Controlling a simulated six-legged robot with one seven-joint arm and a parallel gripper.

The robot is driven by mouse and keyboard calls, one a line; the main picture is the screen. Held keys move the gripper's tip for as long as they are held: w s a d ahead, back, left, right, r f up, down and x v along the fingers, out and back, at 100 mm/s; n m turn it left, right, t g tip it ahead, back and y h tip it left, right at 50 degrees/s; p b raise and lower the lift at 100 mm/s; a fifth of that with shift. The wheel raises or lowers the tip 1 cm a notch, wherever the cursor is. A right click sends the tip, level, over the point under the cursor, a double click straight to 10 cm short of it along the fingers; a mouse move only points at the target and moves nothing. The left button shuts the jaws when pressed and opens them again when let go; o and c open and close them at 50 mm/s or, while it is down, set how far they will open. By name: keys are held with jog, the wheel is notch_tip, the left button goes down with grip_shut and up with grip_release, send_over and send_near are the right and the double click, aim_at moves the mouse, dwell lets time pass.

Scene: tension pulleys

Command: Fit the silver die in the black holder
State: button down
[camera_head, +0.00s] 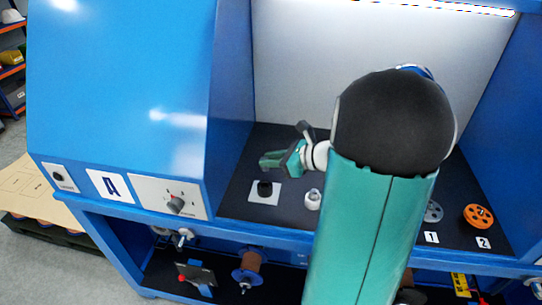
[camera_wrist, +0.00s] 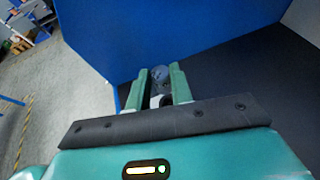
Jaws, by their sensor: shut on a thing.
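The black holder (camera_head: 265,188) stands upright on a white square plate on the dark bench floor in the head view. My gripper (camera_head: 272,161) is green and sits just above and slightly behind the holder, apart from it in the picture. In the wrist view my gripper (camera_wrist: 160,82) is shut on a small grey round thing, which I take for the silver die (camera_wrist: 160,73). The die cannot be made out in the head view.
A white stand with a silver top (camera_head: 313,199) is right of the holder. Pulleys, a grey one (camera_head: 433,212) and an orange one (camera_head: 479,216), lie at the right by labels 1 and 2. A blue wall (camera_head: 232,110) bounds the bench's left. My arm hides the middle.

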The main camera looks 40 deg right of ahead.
send_over(271, 187)
jog(key=shift+f, duration=2.8)
jog(key=shift+f, duration=0.35)
jog(key=shift+f, duration=1)
jog(key=shift+s, duration=0.1)
jog(key=c, duration=1.2)
grip_release()
jog(key=shift+f, duration=0.1)
jog(key=shift+o, duration=0.2)
jog(key=shift+d, duration=0.1)
jog(key=v, duration=1.3)
jog(key=shift+s+r, duration=0.25)
jog(key=shift+s, duration=0.05)
